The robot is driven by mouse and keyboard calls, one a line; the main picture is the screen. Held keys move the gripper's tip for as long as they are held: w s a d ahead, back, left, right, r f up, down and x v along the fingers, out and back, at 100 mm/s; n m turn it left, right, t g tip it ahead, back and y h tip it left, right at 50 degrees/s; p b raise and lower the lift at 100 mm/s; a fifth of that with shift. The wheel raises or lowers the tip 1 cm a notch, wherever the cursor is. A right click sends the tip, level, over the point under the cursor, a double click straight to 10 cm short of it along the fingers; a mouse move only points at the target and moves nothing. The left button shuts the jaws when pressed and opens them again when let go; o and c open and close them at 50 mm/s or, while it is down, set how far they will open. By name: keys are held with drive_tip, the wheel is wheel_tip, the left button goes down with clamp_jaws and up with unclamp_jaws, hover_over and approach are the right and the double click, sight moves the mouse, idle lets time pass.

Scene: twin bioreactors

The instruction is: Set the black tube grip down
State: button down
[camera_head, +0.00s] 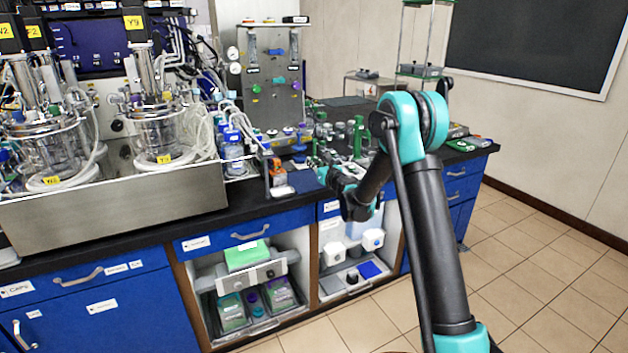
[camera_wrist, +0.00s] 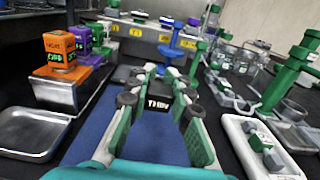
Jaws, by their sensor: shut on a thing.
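My gripper (camera_wrist: 158,95) is shut on the black tube grip (camera_wrist: 158,103), a small black block with pale lettering, held between the two green-padded fingers. Both are over a dark blue mat (camera_wrist: 88,145) on the bench. Whether the grip touches the mat or hangs above it I cannot tell. In the head view my gripper (camera_head: 322,166) is small and partly hidden by my arm, near the blue mat (camera_head: 304,182); the black grip is not clear there.
Left of the mat stand an orange block (camera_wrist: 60,48) on a metal stand (camera_wrist: 60,90) and a metal tray (camera_wrist: 30,133). A white tray (camera_wrist: 240,145) with green-and-grey parts lies to the right. Green stands (camera_wrist: 285,80) and a clear vessel (camera_wrist: 240,62) are beyond.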

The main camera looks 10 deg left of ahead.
sight(315, 183)
drive_tip(key=shift+f, duration=3.7)
drive_tip(key=shift+f, duration=0.15)
drive_tip(key=c, duration=1.4)
unclamp_jaws()
drive_tip(key=shift+o, duration=0.2)
drive_tip(key=shift+s+d+r, duration=0.1)
drive_tip(key=shift+d+r, duration=0.05)
drive_tip(key=shift+r, duration=0.05)
drive_tip(key=v, duration=1.1)
drive_tip(key=shift+s+d, duration=0.25)
